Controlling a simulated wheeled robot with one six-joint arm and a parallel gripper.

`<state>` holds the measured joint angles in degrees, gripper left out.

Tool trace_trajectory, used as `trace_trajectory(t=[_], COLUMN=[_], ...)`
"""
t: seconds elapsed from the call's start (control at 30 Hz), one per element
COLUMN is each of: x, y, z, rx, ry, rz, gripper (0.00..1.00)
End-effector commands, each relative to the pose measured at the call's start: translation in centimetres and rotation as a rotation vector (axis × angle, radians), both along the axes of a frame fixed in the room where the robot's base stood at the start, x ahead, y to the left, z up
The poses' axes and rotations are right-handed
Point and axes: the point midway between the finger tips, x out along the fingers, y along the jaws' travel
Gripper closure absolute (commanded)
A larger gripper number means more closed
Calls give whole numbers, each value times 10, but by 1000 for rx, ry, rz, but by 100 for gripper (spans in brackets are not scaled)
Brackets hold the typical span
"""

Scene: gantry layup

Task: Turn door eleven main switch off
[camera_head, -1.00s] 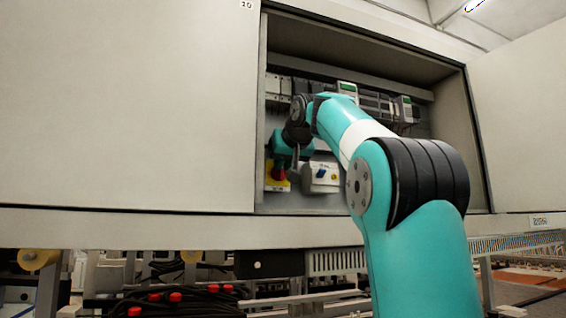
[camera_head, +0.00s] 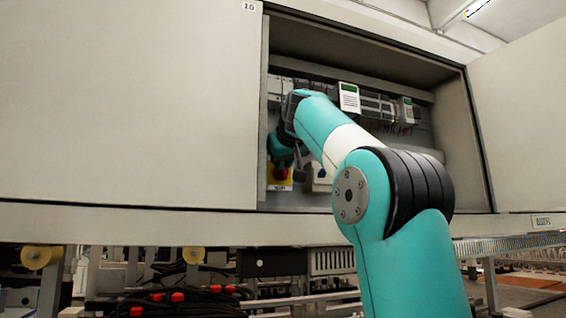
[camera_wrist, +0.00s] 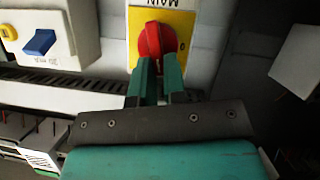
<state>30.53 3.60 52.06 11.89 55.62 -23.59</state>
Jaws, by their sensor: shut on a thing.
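The main switch is a red rotary knob (camera_wrist: 157,42) on a yellow plate (camera_wrist: 184,28) marked MAIN in the wrist view. In the head view the red knob (camera_head: 281,174) and its yellow plate (camera_head: 281,186) show low at the left of the open cabinet, partly behind my arm. My gripper (camera_wrist: 160,66) is shut on the red knob, one green finger at each side of its grip. The part of the grip between the fingers is hidden.
A white box with a blue switch (camera_wrist: 39,42) is beside the yellow plate. A slotted duct (camera_wrist: 60,84) crosses the panel. In the head view, the cabinet's left door panel (camera_head: 130,110) is marked 10. Modules with green displays (camera_head: 349,97) are higher inside.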

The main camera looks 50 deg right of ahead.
Motion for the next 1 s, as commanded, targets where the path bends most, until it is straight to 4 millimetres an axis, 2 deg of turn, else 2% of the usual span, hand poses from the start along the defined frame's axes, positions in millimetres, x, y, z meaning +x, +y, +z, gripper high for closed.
trace_trajectory(t=[0.07,0.1,0.2,0.57,0.77,1.0], x=[0,0,-1,-4,-30,-76], y=[0,0,0,4,25,62], z=[1,1,1,3,18,48], rx=[-2,-2,-1,-2,-1,0], ry=[-3,-3,-3,-2,-6,-6], rz=[-1,-1,0,1,4,9], gripper=[100,84,63,63,63,63])
